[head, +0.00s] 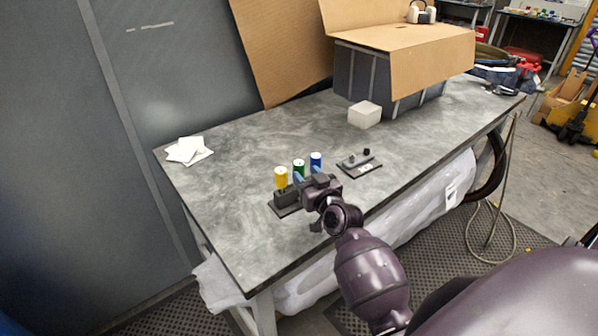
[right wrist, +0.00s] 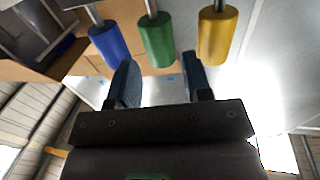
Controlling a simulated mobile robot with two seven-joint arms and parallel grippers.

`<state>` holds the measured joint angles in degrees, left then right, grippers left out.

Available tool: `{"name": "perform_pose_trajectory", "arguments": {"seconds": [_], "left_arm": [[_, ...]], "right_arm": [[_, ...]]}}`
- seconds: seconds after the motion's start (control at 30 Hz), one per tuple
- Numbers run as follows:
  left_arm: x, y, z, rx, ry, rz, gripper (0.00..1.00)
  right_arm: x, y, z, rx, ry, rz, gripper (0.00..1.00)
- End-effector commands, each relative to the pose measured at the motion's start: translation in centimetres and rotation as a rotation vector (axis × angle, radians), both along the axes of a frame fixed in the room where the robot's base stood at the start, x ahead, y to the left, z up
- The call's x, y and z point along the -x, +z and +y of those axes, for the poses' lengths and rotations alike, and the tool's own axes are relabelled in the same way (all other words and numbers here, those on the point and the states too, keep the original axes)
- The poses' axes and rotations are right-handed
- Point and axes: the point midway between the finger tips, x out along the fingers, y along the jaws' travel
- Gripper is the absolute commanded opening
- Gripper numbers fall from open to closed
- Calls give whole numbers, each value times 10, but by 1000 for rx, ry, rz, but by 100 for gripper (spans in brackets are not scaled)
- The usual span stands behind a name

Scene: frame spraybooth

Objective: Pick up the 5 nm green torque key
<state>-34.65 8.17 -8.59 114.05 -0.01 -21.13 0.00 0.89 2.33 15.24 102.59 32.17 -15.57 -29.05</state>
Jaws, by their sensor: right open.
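The green torque key (head: 299,166) stands upright between a yellow key (head: 281,177) and a blue key (head: 316,160) at a dark holder (head: 285,199) on the grey table. My right gripper (head: 307,174) is close in front of the keys, partly hiding the holder and the green key's lower part. In the right wrist view the gripper (right wrist: 160,72) is open and empty. The green key (right wrist: 158,40) shows beyond the fingertips, roughly in line with the gap. The blue key (right wrist: 110,46) is to its left and the yellow key (right wrist: 217,36) to its right.
A small dark plate with knobs (head: 360,163) lies right of the keys. A pale block (head: 364,114) and an open cardboard-topped box (head: 400,48) stand farther back. White papers (head: 189,151) lie at the left. The table (head: 225,215) is clear left of the holder.

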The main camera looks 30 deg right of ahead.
Motion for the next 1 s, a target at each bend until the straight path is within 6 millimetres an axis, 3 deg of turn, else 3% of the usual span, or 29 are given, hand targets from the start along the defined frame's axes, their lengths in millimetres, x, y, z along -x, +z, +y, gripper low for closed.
{"name": "perform_pose_trajectory", "arguments": {"seconds": [0.3, 0.67, 0.9, 1.0], "left_arm": [[-2, 3, 0, 0, -2, -5, 43], [-5, 4, -1, 0, -2, -9, 43], [-4, 4, -1, 0, -2, -9, 43], [-4, 4, 0, 0, -2, -7, 43]], "right_arm": [[-39, 1, -4, 0, 1, 0, 45], [-46, 1, -5, 0, 0, 0, 45], [-46, 1, -5, 0, 0, 0, 8], [-46, 1, -5, 0, 0, 0, 7]]}}
